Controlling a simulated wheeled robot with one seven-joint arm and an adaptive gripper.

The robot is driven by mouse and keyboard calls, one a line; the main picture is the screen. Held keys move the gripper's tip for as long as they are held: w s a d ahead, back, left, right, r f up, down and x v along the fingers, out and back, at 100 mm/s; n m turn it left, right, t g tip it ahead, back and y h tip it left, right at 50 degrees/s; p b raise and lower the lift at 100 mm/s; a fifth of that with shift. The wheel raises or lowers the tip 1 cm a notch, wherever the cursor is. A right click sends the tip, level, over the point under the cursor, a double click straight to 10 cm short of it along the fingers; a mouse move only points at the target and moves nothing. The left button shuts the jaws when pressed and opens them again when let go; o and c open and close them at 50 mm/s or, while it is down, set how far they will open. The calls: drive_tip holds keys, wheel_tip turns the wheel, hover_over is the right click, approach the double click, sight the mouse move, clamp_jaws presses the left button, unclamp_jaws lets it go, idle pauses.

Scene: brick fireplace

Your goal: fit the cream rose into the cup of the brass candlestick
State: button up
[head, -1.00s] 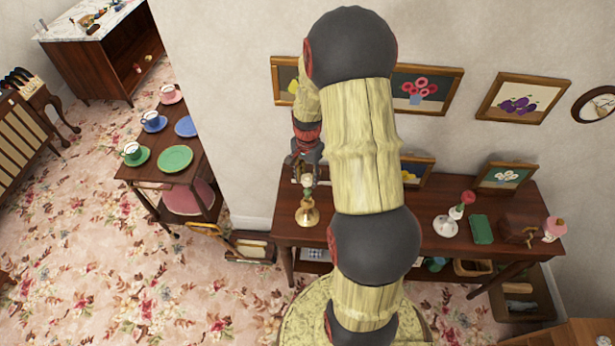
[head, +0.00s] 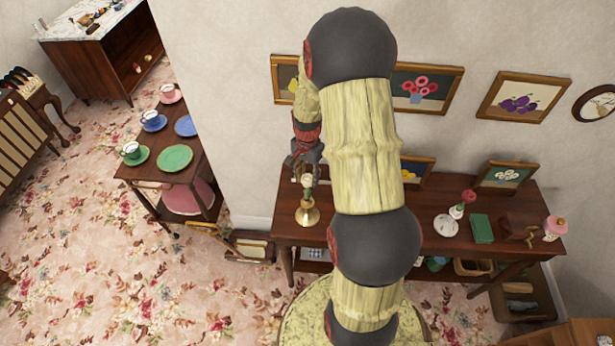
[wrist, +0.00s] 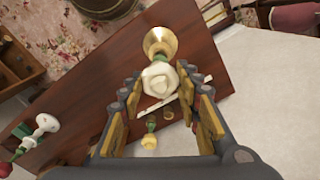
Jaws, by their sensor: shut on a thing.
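The cream rose (wrist: 159,80) shows face-on between my fingertips in the wrist view, directly in front of the brass candlestick (wrist: 161,42). In the head view the candlestick (head: 307,214) stands upright at the left end of the dark wooden side table (head: 375,228). The rose (head: 308,181) shows as a small pale shape just above its cup. My gripper (head: 305,172) points down over it, and it fills the lower middle of the wrist view (wrist: 160,88). It is shut on the rose.
A yellow rose (wrist: 149,142) lies behind my fingers in the wrist view. Framed pictures hang on the wall behind.

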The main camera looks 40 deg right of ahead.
drive_tip(key=shift+f+b, duration=0.9)
drive_tip(key=shift+f, duration=0.6)
drive_tip(key=o, duration=1.1)
drive_tip(key=shift+r, duration=0.1)
drive_tip(key=shift+c, duration=0.2)
wheel_tip(320, 180, up, 12)
drive_tip(key=shift+n, duration=0.5)
drive_tip(key=s+a+r+n+t+b, duration=0.2)
drive_tip(key=s+a+n+b, duration=0.2)
drive_tip(key=a, duration=0.5)
drive_tip(key=s+a+r+n+t+b, duration=0.1)
drive_tip(key=s+a+r+n+b, duration=0.1)
drive_tip(key=s+a+n+b, duration=0.3)
drive_tip(key=s+a+r+n+t+b, duration=0.1)
drive_tip(key=s+a+n+b, duration=0.4)
drive_tip(key=a, duration=0.8)
drive_tip(key=shift+s+r+n+t, duration=0.15)
drive_tip(key=shift+r+n+t, duration=0.3)
drive_tip(key=shift+t, duration=0.35)
